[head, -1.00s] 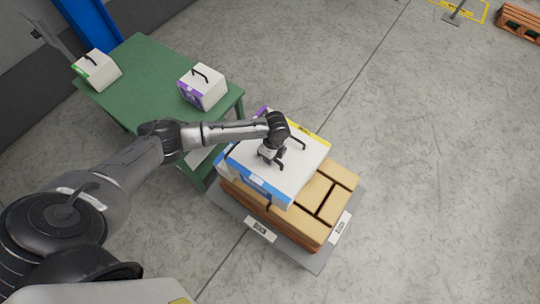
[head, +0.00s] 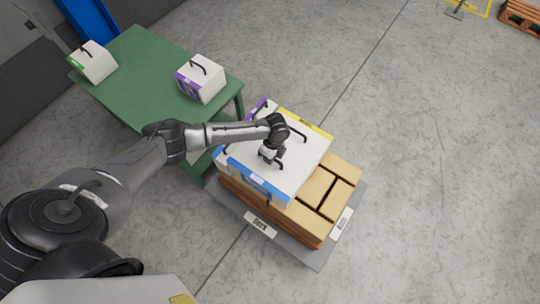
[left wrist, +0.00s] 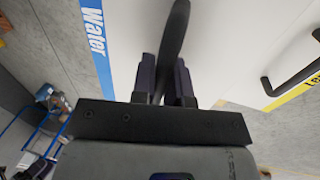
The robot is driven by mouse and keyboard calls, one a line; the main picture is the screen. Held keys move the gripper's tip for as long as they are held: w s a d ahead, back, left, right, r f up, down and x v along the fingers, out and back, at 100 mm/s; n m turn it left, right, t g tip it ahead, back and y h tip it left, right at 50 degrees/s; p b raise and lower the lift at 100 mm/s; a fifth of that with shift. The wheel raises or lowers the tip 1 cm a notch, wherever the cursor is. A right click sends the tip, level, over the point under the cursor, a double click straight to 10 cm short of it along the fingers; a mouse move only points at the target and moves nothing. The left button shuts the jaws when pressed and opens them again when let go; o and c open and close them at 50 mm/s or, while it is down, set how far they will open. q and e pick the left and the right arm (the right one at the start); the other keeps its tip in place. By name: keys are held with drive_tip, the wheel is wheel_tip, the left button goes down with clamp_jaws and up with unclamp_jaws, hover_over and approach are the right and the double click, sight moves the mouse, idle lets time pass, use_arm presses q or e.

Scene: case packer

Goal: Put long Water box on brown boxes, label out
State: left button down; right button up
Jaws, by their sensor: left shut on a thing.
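The long white Water box (head: 287,183) is at the near left side of the stack of brown boxes (head: 318,190). Its blue label strip (head: 256,184) faces the lower left, toward the outside edge of the stack. My left gripper (head: 270,157) is over the box's top and shut on its dark handle. In the left wrist view the fingers (left wrist: 164,78) close around the dark handle, and the blue "Water" strip (left wrist: 96,35) runs along the box edge. I cannot tell whether the box rests fully on the brown boxes. My right gripper is not in view.
A white box with a yellow strip (head: 308,130) and one with a purple strip (head: 259,105) adjoin the Water box. A green table (head: 150,85) holds a purple-labelled box (head: 205,80) and a green-labelled box (head: 95,62). Brown tops at the right are bare.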

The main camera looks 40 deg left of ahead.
use_arm(q)
drive_tip(key=b+x, duration=0.2)
drive_tip(key=x, duration=0.1)
drive_tip(key=w+b+x, duration=0.1)
drive_tip(key=b+x, duration=0.1)
drive_tip(key=x, duration=0.2)
drive_tip(key=shift+w+a+f+b, duration=0.15)
drive_tip(key=shift+w+f+b, duration=0.05)
drive_tip(key=shift+w+b, duration=0.15)
drive_tip(key=shift+f, duration=0.1)
idle(0.5)
drive_tip(key=shift+f+b, duration=0.3)
drive_tip(key=shift+f, duration=0.05)
idle(0.6)
drive_tip(key=c, duration=1.2)
unclamp_jaws()
drive_tip(key=shift+o, duration=0.7)
drive_tip(key=shift+s+f, duration=0.15)
drive_tip(key=p+v, duration=0.1)
drive_tip(key=v, duration=1.3)
drive_tip(key=shift+p, duration=0.3)
